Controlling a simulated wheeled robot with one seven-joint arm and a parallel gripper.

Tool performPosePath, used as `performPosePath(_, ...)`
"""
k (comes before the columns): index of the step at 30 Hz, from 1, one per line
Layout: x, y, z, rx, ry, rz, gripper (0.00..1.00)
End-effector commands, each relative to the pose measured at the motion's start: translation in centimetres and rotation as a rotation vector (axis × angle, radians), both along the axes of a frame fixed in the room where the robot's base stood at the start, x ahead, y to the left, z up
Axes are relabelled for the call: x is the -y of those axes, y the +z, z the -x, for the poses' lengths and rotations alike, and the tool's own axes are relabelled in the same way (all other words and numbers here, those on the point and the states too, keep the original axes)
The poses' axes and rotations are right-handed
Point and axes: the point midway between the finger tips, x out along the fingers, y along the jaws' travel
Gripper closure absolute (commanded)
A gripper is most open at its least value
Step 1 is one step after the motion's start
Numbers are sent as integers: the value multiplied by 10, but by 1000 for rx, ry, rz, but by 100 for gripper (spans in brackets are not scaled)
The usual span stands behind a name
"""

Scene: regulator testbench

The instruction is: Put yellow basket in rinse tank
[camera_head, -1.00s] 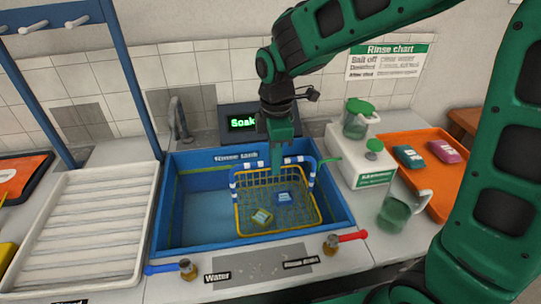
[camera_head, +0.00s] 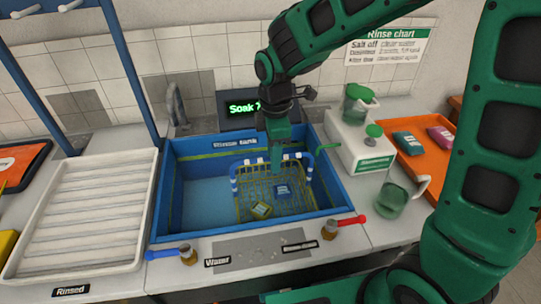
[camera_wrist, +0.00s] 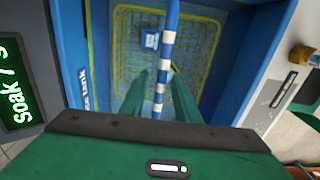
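The yellow basket (camera_head: 272,205), a wire basket with a blue-and-white striped handle, is inside the blue rinse tank (camera_head: 180,232), toward its right side. It looks level and below the rim; whether it touches the tank floor is unclear. My gripper (camera_head: 275,168) points down at the handle's top bar. In the wrist view the striped handle (camera_wrist: 168,45) passes between the two fingers of my gripper (camera_wrist: 160,85), which appear closed on it. The basket mesh (camera_wrist: 135,65) lies below.
A white ridged rack (camera_head: 85,220) stands left of the tank. At right are a white box (camera_head: 358,150), a green-tinted jug (camera_head: 391,200) and an orange tray (camera_head: 415,165). Blue (camera_head: 168,253) and red (camera_head: 351,220) tap levers sit along the front. The tank's left half is empty.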

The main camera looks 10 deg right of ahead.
Motion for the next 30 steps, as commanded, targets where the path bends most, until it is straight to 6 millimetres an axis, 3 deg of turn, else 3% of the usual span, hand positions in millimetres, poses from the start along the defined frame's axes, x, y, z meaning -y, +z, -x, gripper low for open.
performPosePath(8, -1, 21, 0, 3, 0, -2, 71)
performPosePath(21, 0, 102, 1, 3, 1, -1, 71)
performPosePath(30, 0, 121, 3, 0, 1, 0, 71)
